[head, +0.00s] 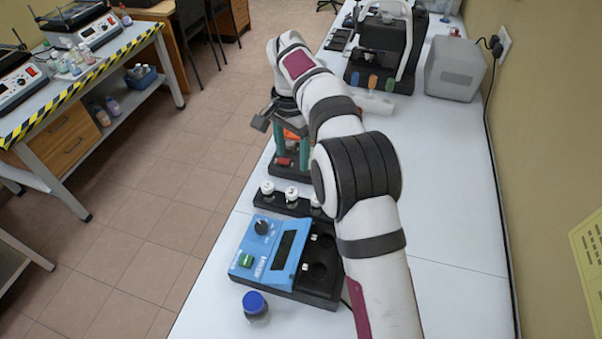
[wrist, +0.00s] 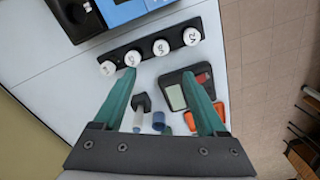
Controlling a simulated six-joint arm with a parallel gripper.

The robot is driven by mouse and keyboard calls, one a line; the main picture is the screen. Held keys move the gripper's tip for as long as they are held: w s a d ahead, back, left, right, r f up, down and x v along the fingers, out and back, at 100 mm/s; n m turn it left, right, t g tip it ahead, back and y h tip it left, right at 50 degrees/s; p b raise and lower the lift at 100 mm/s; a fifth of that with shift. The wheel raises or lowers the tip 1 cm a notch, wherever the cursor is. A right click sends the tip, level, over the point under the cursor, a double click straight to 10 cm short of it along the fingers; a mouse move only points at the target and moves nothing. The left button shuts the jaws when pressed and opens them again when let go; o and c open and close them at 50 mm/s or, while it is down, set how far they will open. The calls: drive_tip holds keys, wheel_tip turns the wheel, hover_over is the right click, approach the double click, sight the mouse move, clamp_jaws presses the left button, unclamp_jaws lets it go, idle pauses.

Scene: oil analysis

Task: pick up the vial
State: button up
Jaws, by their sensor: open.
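Several white-capped vials stand in a row in a black rack (head: 279,203). In the head view, one vial (head: 267,187) is at the left end and another (head: 291,193) is beside it; my arm partly covers the right end. In the wrist view the rack (wrist: 176,42) lies beyond my fingertips, with marked white caps such as the second (wrist: 132,58) and third (wrist: 161,47). My gripper (wrist: 159,74) is open, its green fingers apart with nothing held between them. In the head view my gripper (head: 292,160) is behind the rack, pointing down.
A blue instrument (head: 270,255) with dark wells stands in front of the rack, and a blue-capped bottle (head: 255,305) beside it. In the wrist view, a dark device with a grey screen (wrist: 176,97), a small blue-capped item (wrist: 158,121) and an orange item (wrist: 218,112) lie below.

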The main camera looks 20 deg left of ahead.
sight(292, 191)
wheel_tip(292, 191, down, 15)
drive_tip(key=shift+s+a+r, duration=0.1)
drive_tip(key=shift+a, duration=0.05)
clamp_jaws()
